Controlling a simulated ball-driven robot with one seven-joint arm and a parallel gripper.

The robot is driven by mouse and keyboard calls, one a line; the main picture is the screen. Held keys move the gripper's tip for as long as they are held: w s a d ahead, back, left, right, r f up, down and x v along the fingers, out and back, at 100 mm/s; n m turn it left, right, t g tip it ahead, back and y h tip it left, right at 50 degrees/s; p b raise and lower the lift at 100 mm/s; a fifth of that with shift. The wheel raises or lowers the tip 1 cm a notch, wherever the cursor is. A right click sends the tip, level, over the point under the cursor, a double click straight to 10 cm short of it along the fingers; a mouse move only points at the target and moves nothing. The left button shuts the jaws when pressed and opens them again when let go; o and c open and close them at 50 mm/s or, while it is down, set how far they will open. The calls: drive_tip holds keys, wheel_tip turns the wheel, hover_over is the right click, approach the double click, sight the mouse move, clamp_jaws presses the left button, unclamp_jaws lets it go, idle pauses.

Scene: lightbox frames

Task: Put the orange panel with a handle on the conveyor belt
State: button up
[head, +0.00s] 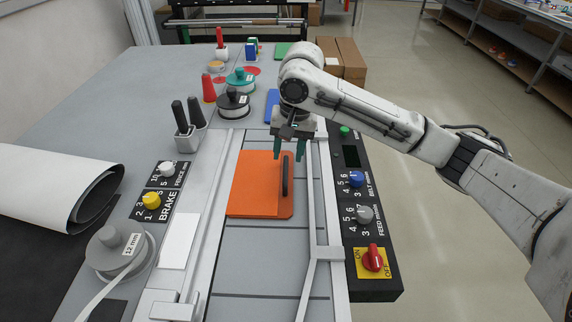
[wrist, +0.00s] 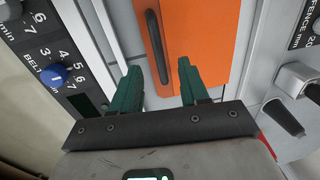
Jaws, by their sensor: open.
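The orange panel (head: 256,184) lies flat on the grey conveyor belt (head: 262,246), between the two metal side rails. A dark bar handle (head: 285,176) runs along its right side. In the wrist view the panel (wrist: 205,38) fills the upper middle, and its handle (wrist: 157,46) stands just beyond the fingertips. My gripper (head: 288,154) is above the far end of the panel with its green fingers pointing down. The handle appears clear of both fingers.
A control box with a red switch (head: 373,259) and knobs runs along the belt's right side. A thin metal guide (head: 310,215) lies beside the panel. Spools and dark-handled tools (head: 186,130) stand on the left.

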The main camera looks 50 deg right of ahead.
drive_tip(key=r, duration=0.5)
drive_tip(key=shift+s+d+r, duration=0.2)
drive_tip(key=shift+s+r, duration=0.1)
drive_tip(key=shift+c, duration=0.3)
idle(1.7)
